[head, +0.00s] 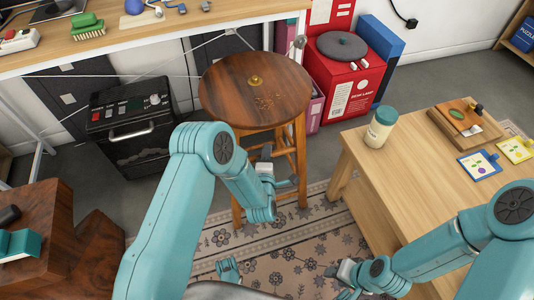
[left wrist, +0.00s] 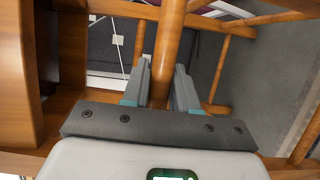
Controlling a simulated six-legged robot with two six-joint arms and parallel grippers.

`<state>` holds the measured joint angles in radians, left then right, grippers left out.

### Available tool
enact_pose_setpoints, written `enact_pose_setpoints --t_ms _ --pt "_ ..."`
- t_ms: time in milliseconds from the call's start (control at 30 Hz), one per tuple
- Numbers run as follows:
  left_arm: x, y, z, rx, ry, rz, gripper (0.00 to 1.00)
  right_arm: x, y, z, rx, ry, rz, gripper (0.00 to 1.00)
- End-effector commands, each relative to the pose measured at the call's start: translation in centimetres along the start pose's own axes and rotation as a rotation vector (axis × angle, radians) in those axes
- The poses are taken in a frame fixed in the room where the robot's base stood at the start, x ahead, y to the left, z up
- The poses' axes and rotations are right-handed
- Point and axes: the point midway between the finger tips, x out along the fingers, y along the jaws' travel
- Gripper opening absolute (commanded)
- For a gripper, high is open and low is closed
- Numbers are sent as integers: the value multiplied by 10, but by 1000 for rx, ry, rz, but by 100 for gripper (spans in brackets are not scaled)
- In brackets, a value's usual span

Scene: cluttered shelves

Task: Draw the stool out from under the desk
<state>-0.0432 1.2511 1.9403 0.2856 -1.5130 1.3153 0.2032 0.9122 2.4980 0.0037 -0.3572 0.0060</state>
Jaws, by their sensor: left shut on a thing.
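The wooden stool (head: 250,104) has a round dark brown seat and orange-brown legs, and stands upright. Its whole seat shows in front of the edge of the desk (head: 180,36) in the head view. My left gripper (head: 265,155) is beneath the seat, among the legs. In the left wrist view its two fingers (left wrist: 163,88) are closed on either side of a round wooden bar (left wrist: 168,50) of the stool. I cannot tell whether this bar is a leg or a rung. My right gripper (head: 338,281) is low over the rug, its fingers apart and empty.
A small brass piece (head: 256,80) sits on the seat. A black cabinet (head: 130,125) is left of the stool, a red box (head: 340,85) behind right. A light wood table (head: 375,180) with a jar (head: 380,127) stands right. Patterned rug (head: 290,255) lies in front.

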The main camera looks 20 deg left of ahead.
Motion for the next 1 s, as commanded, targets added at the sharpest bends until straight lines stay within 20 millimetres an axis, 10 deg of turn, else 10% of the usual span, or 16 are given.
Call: enact_pose_setpoints --t_ms 333,367,400,767,1000 --pt "0 1 0 -1 1 2 0 0 0 0 0 0 0 43" --pt "0 1 0 -1 1 2 38 0 0 0 0 0 0 43" --pt "0 1 0 -1 1 2 48 0 0 0 0 0 0 43" --pt "-5 1 0 0 0 -1 48 -2 -1 0 -1 -1 0 43" --pt "-55 4 2 2 -3 -5 48 -19 -9 5 -8 -13 -1 43"
